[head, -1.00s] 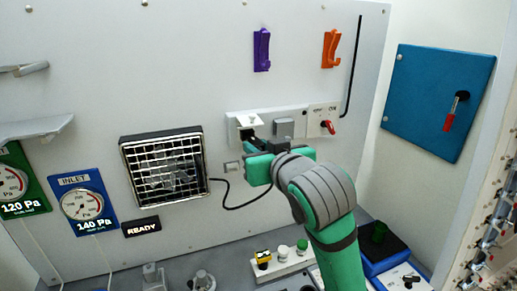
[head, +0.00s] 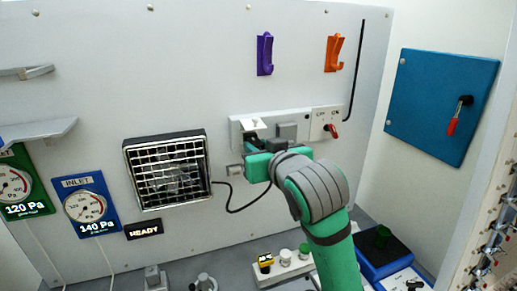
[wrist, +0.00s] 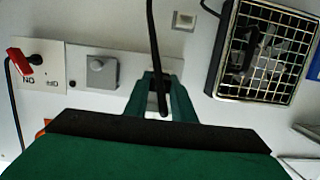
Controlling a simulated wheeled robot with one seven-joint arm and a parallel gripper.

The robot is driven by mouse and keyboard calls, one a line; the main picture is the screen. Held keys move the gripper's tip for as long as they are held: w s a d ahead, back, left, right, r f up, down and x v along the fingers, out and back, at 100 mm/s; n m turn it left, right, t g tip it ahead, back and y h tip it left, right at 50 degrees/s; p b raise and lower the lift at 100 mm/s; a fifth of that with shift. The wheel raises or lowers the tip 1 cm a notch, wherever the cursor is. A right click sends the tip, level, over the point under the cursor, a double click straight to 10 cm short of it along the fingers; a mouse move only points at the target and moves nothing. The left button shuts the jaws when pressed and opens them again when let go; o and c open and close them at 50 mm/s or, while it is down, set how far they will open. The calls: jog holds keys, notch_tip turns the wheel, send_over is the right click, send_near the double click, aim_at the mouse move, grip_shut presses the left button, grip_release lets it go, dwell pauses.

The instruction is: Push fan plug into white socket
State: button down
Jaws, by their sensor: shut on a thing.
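My gripper (head: 256,144) is at the wall socket strip and shut on the fan plug, which its fingers mostly hide. In the wrist view my gripper (wrist: 163,97) has its green fingers either side of the dark fan plug (wrist: 160,97), with the black cable passing over it. The white socket (head: 251,124), with a pale raised flap, is directly at the fingertips. I cannot tell how deep the plug sits. The fan (head: 167,170) is a black-framed grille on the wall to the left; its cable (head: 232,208) loops to my gripper.
A grey covered socket (head: 287,131) is just right of my gripper. Beyond it is a red-lever switch (head: 331,131). Purple (head: 264,54) and orange (head: 334,52) hooks are above. A READY sign (head: 143,229) is below the fan. A button box (head: 285,262) stands below.

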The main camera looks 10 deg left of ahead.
jog(key=c, duration=1.4)
grip_release()
jog(key=v, duration=1)
jog(key=shift+s+d, duration=0.15)
jog(key=shift+s, duration=0.15)
